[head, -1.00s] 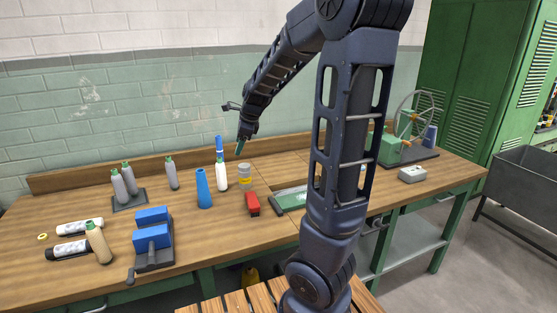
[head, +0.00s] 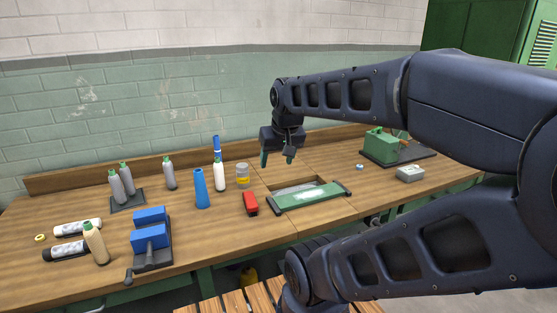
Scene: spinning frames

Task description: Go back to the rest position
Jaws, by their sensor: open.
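My gripper (head: 277,158) hangs over the back middle of the wooden workbench (head: 95,230), its fingers pointing down. It is open, with nothing between the fingers, and is clear of the bench top. My arm is folded, its links filling the right side of the view and hiding part of the bench's right end.
Below my gripper lies a green-framed tray (head: 310,197) by a recess. Left of it are a red block (head: 250,203), a grey-yellow can (head: 242,175), a blue cone (head: 201,188), several bobbins and a blue-jawed vise (head: 150,238). A green machine (head: 380,145) stands right.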

